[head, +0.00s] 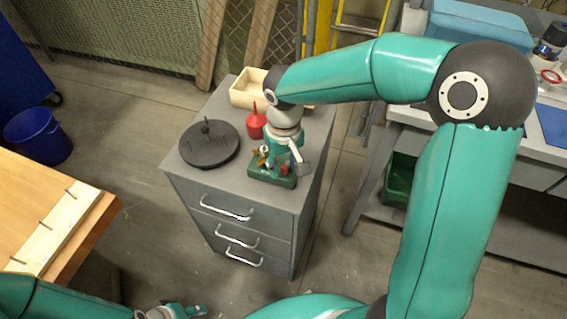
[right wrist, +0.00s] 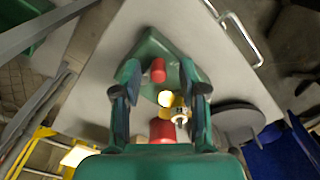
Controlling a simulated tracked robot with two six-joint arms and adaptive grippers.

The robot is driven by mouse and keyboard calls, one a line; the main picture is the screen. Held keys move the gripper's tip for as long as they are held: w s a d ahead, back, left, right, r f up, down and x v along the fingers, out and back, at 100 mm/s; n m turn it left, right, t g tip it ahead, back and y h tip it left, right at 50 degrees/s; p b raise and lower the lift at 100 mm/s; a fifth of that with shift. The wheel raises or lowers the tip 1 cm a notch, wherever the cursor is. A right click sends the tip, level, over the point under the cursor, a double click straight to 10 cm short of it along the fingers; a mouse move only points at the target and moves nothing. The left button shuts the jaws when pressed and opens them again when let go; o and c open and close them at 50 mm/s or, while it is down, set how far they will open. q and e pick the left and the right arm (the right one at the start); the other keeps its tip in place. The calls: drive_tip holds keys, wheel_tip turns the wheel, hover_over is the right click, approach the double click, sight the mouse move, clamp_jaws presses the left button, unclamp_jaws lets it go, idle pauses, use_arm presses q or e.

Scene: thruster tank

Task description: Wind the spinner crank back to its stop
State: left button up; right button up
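The spinner has a green base (head: 272,178) and stands on the grey drawer cabinet near its front right corner. A red knob (right wrist: 158,70) and yellow parts (right wrist: 166,99) show above the base in the right wrist view. I take the red knob to be the crank handle. My right gripper (head: 284,160) points down over the spinner, partly hiding it. In the right wrist view its two fingers (right wrist: 160,78) are apart, on either side of the red knob, with visible gaps. My left gripper (head: 182,312) is low at the bottom edge, away from the cabinet; its fingers are unclear.
On the cabinet top (head: 215,112) stand a red oil can (head: 256,124), a round black disc with pegs (head: 209,147) and a wooden box (head: 244,90). A wooden table (head: 30,200) is at the left. A workbench (head: 480,135) stands at the right.

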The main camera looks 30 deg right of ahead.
sight(284, 166)
wheel_tip(284, 166, up, 12)
idle(0.6)
drive_tip(key=shift+f, duration=0.1)
idle(0.4)
